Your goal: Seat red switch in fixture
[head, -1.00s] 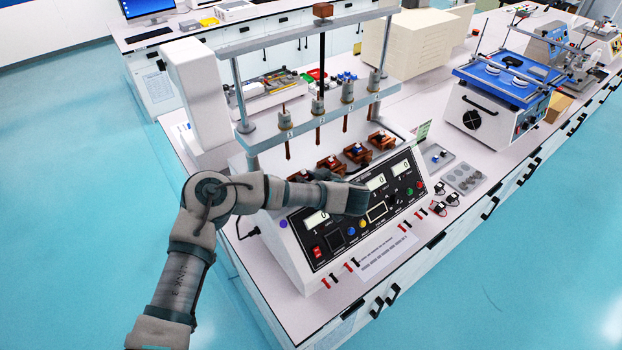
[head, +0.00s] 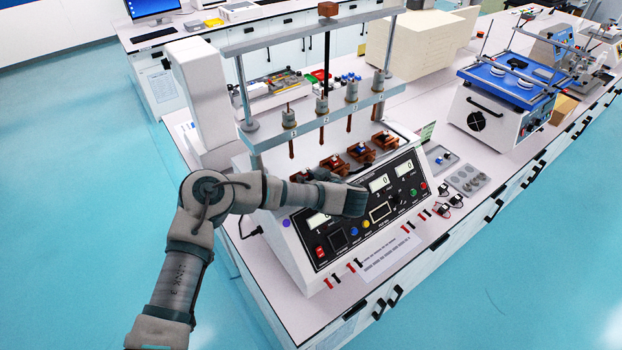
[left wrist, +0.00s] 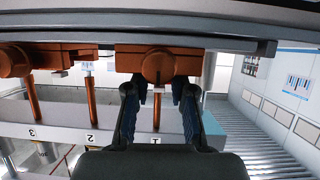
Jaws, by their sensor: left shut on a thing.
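My left gripper (left wrist: 157,97) is in front of the brown fixture (left wrist: 158,62) at station 1, with one finger on each side of its front. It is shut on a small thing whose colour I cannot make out. The station 2 fixture (head: 332,163) and station 3 fixture (head: 360,153) are further right. My right gripper is not in view.
Metal plungers hang from the tester's crossbar (head: 318,120), close by the fixtures. The sloped control panel (head: 365,215) lies in front, under my arm. A blue-topped shaker (head: 495,110) stands further right.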

